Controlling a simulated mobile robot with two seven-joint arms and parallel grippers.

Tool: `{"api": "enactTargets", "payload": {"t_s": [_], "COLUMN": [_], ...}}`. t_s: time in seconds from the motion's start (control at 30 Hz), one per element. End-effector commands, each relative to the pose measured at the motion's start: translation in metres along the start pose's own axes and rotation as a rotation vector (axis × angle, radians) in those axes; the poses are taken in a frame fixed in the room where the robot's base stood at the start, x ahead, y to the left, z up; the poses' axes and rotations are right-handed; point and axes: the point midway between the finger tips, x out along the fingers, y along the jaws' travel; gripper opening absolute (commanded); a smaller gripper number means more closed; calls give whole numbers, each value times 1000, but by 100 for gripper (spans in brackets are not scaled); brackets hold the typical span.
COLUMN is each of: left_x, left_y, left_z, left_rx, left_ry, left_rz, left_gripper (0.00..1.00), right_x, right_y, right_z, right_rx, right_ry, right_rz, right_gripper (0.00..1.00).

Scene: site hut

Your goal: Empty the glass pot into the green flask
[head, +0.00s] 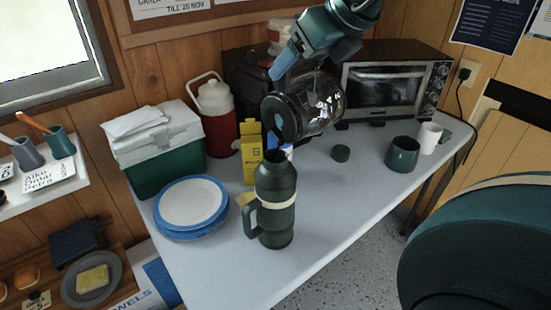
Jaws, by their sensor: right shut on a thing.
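The glass pot (322,102) is in the air above the table, tipped on its side with its dark rim and lid end toward the lower left. My right gripper (290,62) is shut on the pot's handle from above. The green flask (275,195) stands upright on the table, with its handle to the left and a pale band round it. The pot's dark end is just above the flask's open mouth, apparently apart from it. I cannot make out a stream or how much liquid is in the pot. My left gripper is not in view.
A small dark green cap (341,153) lies behind the flask. A yellow carton (251,150), blue-rimmed plates (190,205), a cooler box (158,143) and a red jug (219,120) stand left. A toaster oven (390,85), green mug (403,154) and white cup (429,137) are right.

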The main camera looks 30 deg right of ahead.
Motion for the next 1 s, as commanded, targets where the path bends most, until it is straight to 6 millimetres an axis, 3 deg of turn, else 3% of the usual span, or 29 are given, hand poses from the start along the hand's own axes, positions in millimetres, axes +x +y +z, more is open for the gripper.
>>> {"api": "enactTargets", "payload": {"t_s": [1.0], "left_x": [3], "left_y": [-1], "left_z": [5], "left_rx": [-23], "left_ry": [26], "left_rz": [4], "left_gripper": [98], "right_x": [-2], "right_y": [10], "right_z": [2], "right_rx": [-47], "right_ry": [-4], "right_rz": [-51], "right_gripper": [36]}}
